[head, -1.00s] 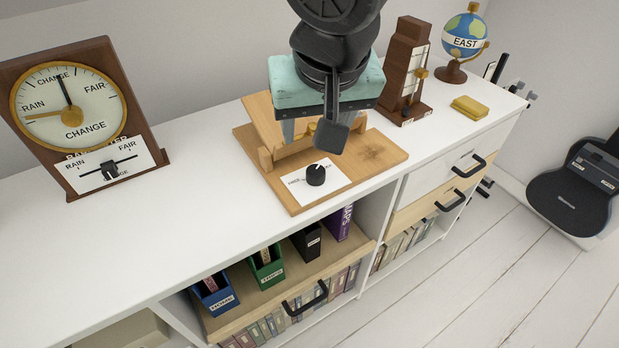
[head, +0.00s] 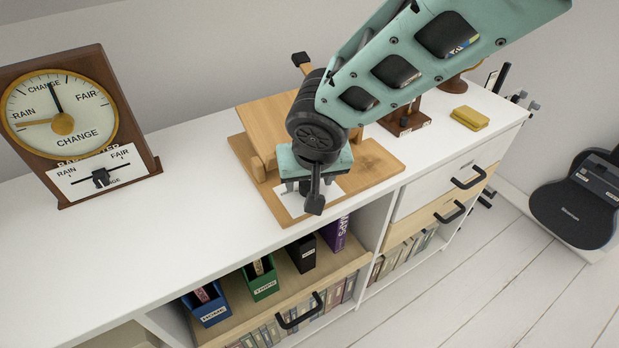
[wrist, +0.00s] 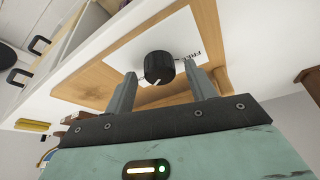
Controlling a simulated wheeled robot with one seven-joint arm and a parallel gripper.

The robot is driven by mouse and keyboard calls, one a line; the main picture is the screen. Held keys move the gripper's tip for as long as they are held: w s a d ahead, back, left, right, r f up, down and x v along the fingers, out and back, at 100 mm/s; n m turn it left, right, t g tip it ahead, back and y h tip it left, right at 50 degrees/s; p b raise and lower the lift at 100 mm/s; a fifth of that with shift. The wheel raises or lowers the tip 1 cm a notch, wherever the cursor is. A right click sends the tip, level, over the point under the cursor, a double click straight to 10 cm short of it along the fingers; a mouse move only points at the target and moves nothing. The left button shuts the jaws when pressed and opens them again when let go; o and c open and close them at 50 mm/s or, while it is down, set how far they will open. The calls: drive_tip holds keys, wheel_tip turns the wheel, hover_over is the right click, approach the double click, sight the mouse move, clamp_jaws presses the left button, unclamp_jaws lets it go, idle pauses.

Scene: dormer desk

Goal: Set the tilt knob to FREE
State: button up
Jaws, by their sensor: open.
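The black round tilt knob (wrist: 159,67) shows in the wrist view on a white card (wrist: 180,38) fixed to a wooden stand (wrist: 85,82). A white mark on the knob's face points toward the bottom of that view. The lettering beside the knob is partly hidden and appears to read FREE. My gripper (wrist: 161,72) is open, with one finger on each side of the knob as seen there; I cannot tell whether they touch it. In the head view my gripper (head: 312,190) is over the front of the stand (head: 268,196) and hides the knob.
A barometer (head: 75,125) with a slider stands left on the white cabinet top (head: 190,160). A yellow block (head: 469,118) lies to the right. Binders such as the green one (head: 264,282) sit in the shelf below. A guitar case (head: 575,212) is far right.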

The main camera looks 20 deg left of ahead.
drive_tip(key=shift+f, duration=0.25)
drive_tip(key=c, duration=1)
